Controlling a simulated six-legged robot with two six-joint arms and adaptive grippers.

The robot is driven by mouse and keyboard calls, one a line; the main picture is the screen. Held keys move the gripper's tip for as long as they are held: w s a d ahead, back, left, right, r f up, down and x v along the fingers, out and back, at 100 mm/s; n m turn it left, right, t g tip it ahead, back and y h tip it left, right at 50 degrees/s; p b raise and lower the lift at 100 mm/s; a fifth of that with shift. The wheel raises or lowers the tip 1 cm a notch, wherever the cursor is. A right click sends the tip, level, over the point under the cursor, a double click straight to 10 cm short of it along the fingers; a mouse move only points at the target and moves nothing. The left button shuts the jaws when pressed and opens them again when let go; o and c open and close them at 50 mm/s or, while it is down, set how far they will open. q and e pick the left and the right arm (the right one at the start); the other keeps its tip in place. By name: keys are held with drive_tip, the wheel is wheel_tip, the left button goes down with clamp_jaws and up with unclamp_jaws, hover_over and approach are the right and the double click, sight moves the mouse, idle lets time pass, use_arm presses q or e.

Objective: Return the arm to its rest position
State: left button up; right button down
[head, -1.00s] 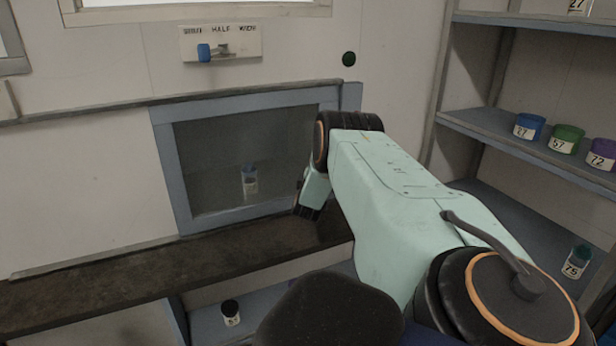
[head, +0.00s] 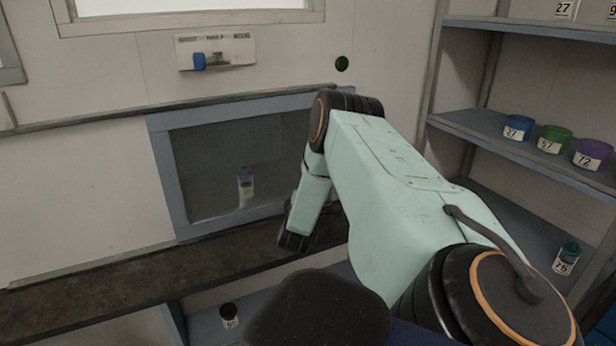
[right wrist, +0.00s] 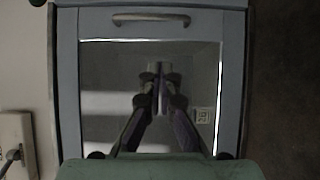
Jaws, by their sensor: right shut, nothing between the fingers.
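My right arm (head: 385,180) reaches in from the lower right of the head view, bent at the elbow with its wrist angled down in front of the blue-framed window (head: 162,175). Its gripper is mostly hidden behind the arm there. In the right wrist view, my right gripper (right wrist: 160,88) is shut and empty, with its dark fingers together in front of the window pane. The window frame (right wrist: 233,80) with a bar handle (right wrist: 150,19) surrounds them. My left gripper is not in view.
A small labelled bottle (head: 245,183) stands behind the pane. A dark ledge (head: 110,265) runs below. A wall panel (head: 235,50) has a blue knob (head: 199,61); a green button (head: 342,63) is nearby. Shelves at right hold blue (head: 517,127), green (head: 553,139) and purple (head: 592,154) jars.

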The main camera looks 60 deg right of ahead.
drive_tip(key=shift+a, duration=0.25)
